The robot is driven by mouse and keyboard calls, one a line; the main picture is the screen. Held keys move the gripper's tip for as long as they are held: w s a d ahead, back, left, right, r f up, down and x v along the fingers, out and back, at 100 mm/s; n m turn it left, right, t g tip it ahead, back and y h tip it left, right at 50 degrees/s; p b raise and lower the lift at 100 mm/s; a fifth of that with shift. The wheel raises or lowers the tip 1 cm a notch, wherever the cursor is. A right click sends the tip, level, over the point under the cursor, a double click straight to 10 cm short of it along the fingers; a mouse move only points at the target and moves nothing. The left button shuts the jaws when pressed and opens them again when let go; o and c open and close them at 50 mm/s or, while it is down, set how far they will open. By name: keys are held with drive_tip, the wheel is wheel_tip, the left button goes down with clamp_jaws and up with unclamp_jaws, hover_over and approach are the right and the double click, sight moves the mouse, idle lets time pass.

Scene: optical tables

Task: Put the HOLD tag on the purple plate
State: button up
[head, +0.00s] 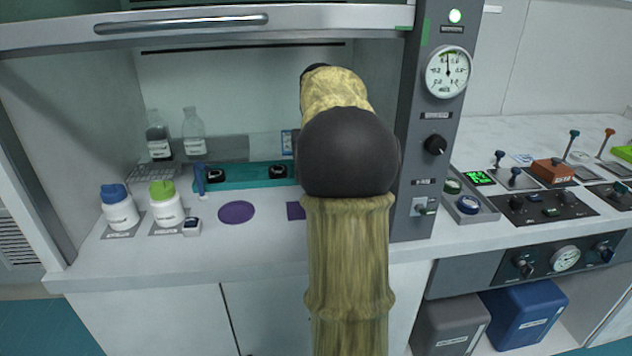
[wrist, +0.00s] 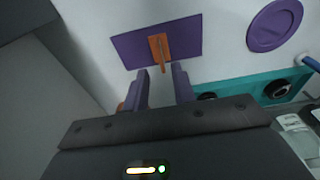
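An orange tag-like piece (wrist: 158,46), with a narrow stem, shows against a purple rectangle (wrist: 125,46) in the wrist view. No lettering is readable, so I cannot confirm it is the HOLD tag. A round purple plate (wrist: 274,24) lies to its right, apart from it. In the head view the round plate (head: 236,212) is on the hood floor, and the rectangle (head: 295,211) is partly hidden by my arm. My gripper (wrist: 160,70) is open, its fingers apart on either side of the stem's end; contact cannot be told. My arm hides the gripper in the head view.
A teal holder (head: 245,176) with black round items stands behind the plates. A blue-capped bottle (head: 120,208) and a green-capped bottle (head: 165,205) stand left. Clear bottles are behind. The gauge column (head: 420,130) bounds the right side.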

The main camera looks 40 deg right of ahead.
drive_tip(key=shift+s+a+r, duration=0.1)
drive_tip(key=shift+r, duration=0.7)
drive_tip(key=s+a+f+g+y, duration=0.1)
drive_tip(key=s+a+f, duration=0.1)
drive_tip(key=s, duration=0.2)
drive_tip(key=s+a+f+g+p, duration=0.1)
drive_tip(key=s+a+f, duration=0.1)
drive_tip(key=s, duration=0.2)
drive_tip(key=s+a+f+n+g+y+p, duration=0.1)
drive_tip(key=s+a+f, duration=0.1)
drive_tip(key=s, duration=0.2)
drive_tip(key=shift+a+f+g+y, duration=0.3)
drive_tip(key=shift+a+f, duration=0.05)
drive_tip(key=shift+f, duration=0.05)
drive_tip(key=a+f+n+t+h+b, duration=0.1)
drive_tip(key=a+f+n+t, duration=0.1)
drive_tip(key=a+f, duration=0.4)
drive_tip(key=a+f+n+t+b, duration=0.1)
drive_tip(key=a+f+n+t, duration=0.2)
drive_tip(key=a+f, duration=0.4)
drive_tip(key=a, duration=0.9)
drive_tip(key=shift+f+h, duration=0.2)
drive_tip(key=shift+h, duration=0.2)
